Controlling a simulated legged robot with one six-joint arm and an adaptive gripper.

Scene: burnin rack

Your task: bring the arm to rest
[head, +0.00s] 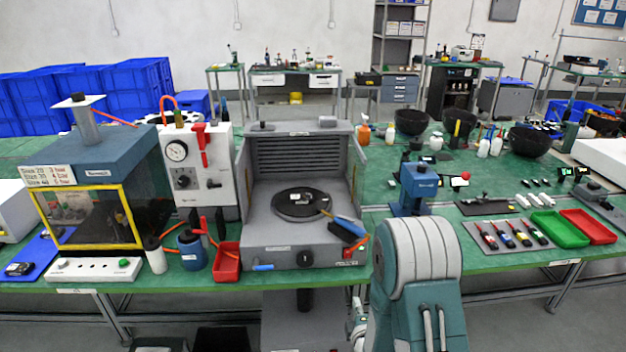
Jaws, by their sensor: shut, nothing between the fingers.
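My arm (418,270), teal with a pale ribbed cover, rises from the bottom edge of the head view, right of centre. It stands in front of the green workbench (480,262) and covers part of its front edge. A small pale part of my arm (357,325) shows low beside it on the left. I cannot make out my gripper or its fingers; they are hidden behind the arm or out of the picture.
A grey machine with a round black plate (300,204) stands left of my arm. A blue vise-like device (418,188) stands just behind it. A green tray (560,230) and a red tray (589,226) lie to the right. A yellow-framed chamber (95,215) is at left.

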